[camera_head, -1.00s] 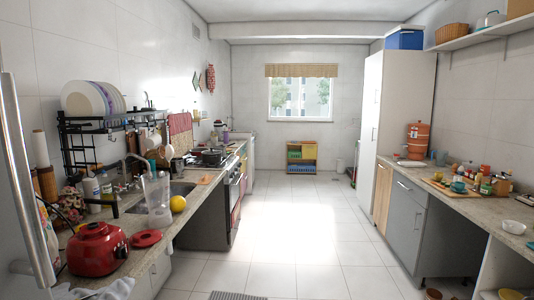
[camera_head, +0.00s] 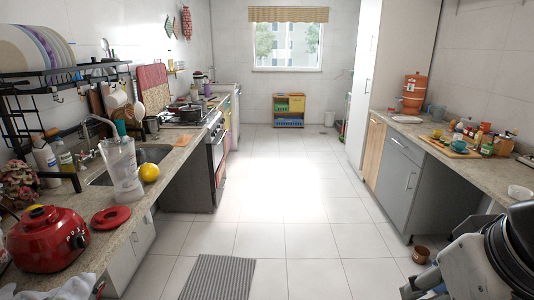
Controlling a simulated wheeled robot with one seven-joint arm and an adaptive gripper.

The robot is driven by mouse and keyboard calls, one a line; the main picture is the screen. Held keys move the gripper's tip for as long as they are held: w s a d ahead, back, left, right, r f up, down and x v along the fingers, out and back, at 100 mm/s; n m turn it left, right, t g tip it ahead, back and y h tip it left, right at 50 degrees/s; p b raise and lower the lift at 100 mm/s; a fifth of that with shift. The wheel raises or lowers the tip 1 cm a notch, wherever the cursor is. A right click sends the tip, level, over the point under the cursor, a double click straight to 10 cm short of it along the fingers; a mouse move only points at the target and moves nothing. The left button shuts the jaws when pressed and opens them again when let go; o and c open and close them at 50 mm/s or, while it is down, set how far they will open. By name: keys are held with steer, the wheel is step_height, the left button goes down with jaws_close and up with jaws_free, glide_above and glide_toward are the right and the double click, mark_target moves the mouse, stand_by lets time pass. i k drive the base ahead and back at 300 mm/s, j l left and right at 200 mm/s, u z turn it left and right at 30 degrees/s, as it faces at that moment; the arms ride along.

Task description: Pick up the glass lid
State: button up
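I cannot make out a glass lid for certain in this view. A dark pot (camera_head: 190,113) stands on the stove at the middle left, too small to tell whether a glass lid covers it. Part of my arm shows at the lower right, beside the right counter.
A dish rack (camera_head: 70,72) stands above. The middle floor is clear.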

mark_target(190, 106)
steer(key=i, duration=1.9)
steer(key=i+u, duration=0.15)
steer(key=i, duration=1.7)
steer(key=i+u, duration=0.45)
steer(key=i+l+u, duration=0.25)
steer(key=i+u, duration=0.2)
steer(key=i+l+u, duration=0.6)
steer(key=i+u, duration=0.15)
steer(key=i, duration=0.15)
steer(key=i+l+u, duration=0.3)
steer(key=i, duration=0.15)
steer(key=i+l+u, duration=0.25)
steer(key=i, duration=0.2)
